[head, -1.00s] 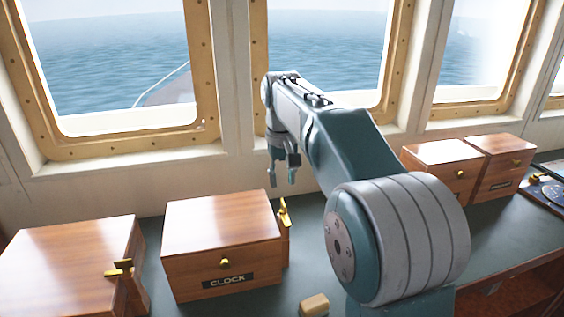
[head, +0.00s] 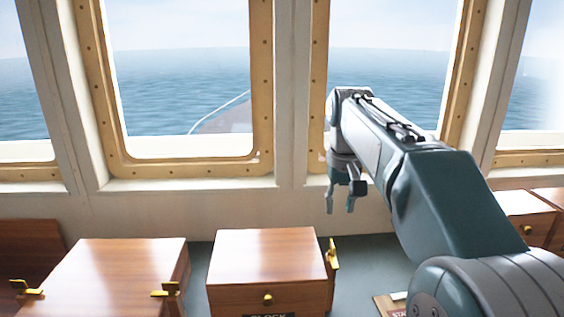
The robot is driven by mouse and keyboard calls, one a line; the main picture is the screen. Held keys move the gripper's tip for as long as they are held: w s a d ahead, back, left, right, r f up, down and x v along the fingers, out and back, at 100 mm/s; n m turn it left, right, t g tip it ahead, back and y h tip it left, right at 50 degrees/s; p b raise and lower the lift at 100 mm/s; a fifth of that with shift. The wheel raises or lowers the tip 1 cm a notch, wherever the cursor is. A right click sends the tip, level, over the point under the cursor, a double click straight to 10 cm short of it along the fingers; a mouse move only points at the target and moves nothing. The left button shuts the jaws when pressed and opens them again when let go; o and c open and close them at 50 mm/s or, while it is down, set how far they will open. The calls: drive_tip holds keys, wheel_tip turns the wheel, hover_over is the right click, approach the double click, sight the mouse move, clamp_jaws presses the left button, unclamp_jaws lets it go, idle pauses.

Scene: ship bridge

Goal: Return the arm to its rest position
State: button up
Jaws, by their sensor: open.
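My arm reaches from the lower right of the head view toward the windows, with its elbow bent. My gripper (head: 341,207) hangs down at its far end, above the back of the counter and to the right of the clock box. Its two fingers are apart, and nothing shows between them.
The wooden clock box (head: 268,268) with a brass knob stands on the dark counter (head: 375,262). Another wooden box (head: 122,268) with brass latches is left of it. More boxes (head: 523,215) stand at the right edge. Framed windows (head: 185,90) rise behind.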

drive_tip(key=s+f+t, duration=0.2)
drive_tip(key=s+f, duration=0.4)
drive_tip(key=s, duration=0.6)
drive_tip(key=s+f+t, duration=0.3)
drive_tip(key=s+f, duration=0.3)
drive_tip(key=s, duration=0.6)
drive_tip(key=shift+s+f, duration=0.35)
